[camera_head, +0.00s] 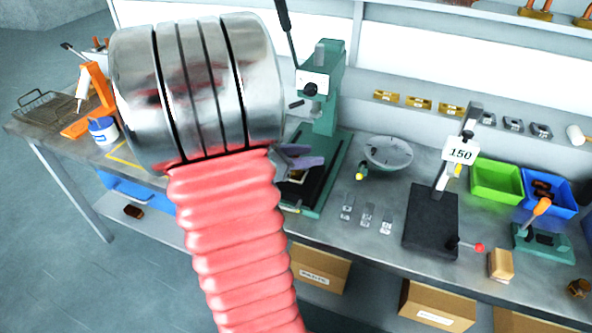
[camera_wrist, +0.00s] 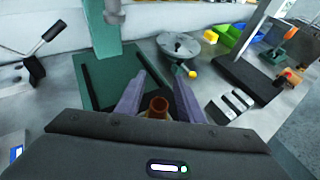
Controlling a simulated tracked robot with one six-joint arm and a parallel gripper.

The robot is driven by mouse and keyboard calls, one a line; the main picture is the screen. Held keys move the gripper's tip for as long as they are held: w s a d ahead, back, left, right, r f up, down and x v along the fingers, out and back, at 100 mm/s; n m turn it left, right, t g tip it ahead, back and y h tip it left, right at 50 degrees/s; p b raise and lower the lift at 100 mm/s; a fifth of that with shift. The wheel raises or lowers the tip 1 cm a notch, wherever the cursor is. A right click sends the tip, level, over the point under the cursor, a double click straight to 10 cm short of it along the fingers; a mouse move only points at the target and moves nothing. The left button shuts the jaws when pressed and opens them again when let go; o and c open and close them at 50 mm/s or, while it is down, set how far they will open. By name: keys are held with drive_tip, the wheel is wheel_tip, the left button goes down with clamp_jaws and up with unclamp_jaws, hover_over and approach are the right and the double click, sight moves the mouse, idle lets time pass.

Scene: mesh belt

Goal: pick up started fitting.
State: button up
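My gripper (camera_wrist: 159,88) has two purple fingers spread apart, one on each side of the fitting, with visible gaps. In the head view my gripper (camera_head: 299,159) is partly hidden behind my large arm in front. It is at the base of the green press (camera_head: 323,90), and the fitting cannot be made out clearly there.
The press column stands close beyond my fingers. A round metal dish (camera_head: 388,153) and several small metal blocks (camera_head: 367,216) lie to the right. Farther right are a black stand (camera_head: 431,222), a green bin (camera_head: 497,181) and a blue bin (camera_head: 549,196).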

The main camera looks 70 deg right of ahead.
clamp_jaws()
drive_tip(key=shift+r, duration=0.1)
idle(0.4)
wheel_tip(320, 180, up, 10)
idle(0.6)
idle(0.4)
